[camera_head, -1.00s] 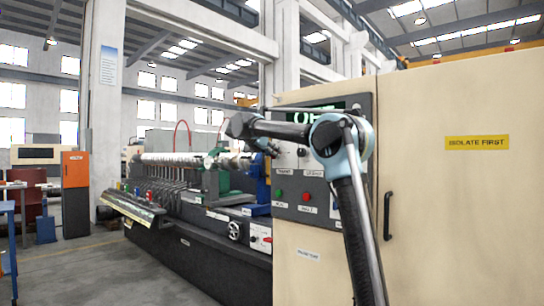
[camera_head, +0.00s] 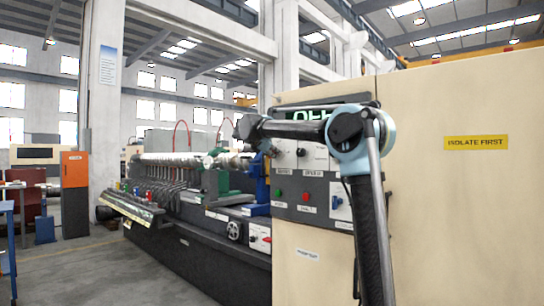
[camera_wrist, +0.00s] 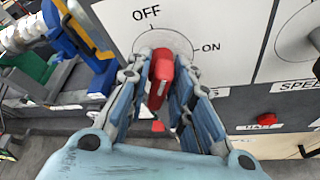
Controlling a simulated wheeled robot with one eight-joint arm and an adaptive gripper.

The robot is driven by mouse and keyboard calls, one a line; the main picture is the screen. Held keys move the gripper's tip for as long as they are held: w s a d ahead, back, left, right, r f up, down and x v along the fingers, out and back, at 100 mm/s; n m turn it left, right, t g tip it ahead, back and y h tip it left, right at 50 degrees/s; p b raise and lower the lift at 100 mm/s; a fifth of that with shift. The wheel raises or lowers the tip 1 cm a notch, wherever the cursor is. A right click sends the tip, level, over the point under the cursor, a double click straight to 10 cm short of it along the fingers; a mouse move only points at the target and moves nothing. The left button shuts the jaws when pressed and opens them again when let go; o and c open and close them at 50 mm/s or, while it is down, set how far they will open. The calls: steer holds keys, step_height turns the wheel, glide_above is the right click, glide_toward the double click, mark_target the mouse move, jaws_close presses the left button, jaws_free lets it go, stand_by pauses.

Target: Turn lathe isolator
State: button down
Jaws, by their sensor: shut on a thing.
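The lathe isolator is a red handle (camera_wrist: 161,72) on a round pale dial marked OFF and ON, seen in the wrist view. The handle stands nearly upright in the picture, its upper end nearer the OFF mark than the ON mark at the right. My gripper (camera_wrist: 160,100) is shut on the red handle, with a blue-grey finger on each side. In the head view my arm reaches across the grey control panel (camera_head: 285,208) of the cream cabinet. There the isolator cannot be made out behind my arm.
A red button (camera_wrist: 265,118) and a SPEED dial (camera_wrist: 300,35) lie right of the isolator. A green display (camera_head: 310,113) is partly covered by my arm. The lathe bed (camera_head: 200,250) runs off to the left. A cabinet door marked ISOLATE FIRST (camera_head: 476,142) is at the right.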

steer(key=m+t, duration=0.1)
steer(key=m, duration=0.1)
steer(key=m+t+y, duration=0.1)
steer(key=m, duration=0.1)
steer(key=shift+s+f+m+t, duration=0.1)
steer(key=shift+f+m+t, duration=0.05)
steer(key=shift+m+t, duration=0.2)
steer(key=m+t, duration=0.1)
steer(key=m, duration=0.1)
steer(key=m+t, duration=0.1)
steer(key=m, duration=0.1)
steer(key=shift+d+f+m+y, duration=0.1)
steer(key=shift+f+m+y, duration=0.1)
steer(key=shift+m+y, duration=0.2)
stand_by(0.4)
steer(key=c, duration=1.6)
jaws_free()
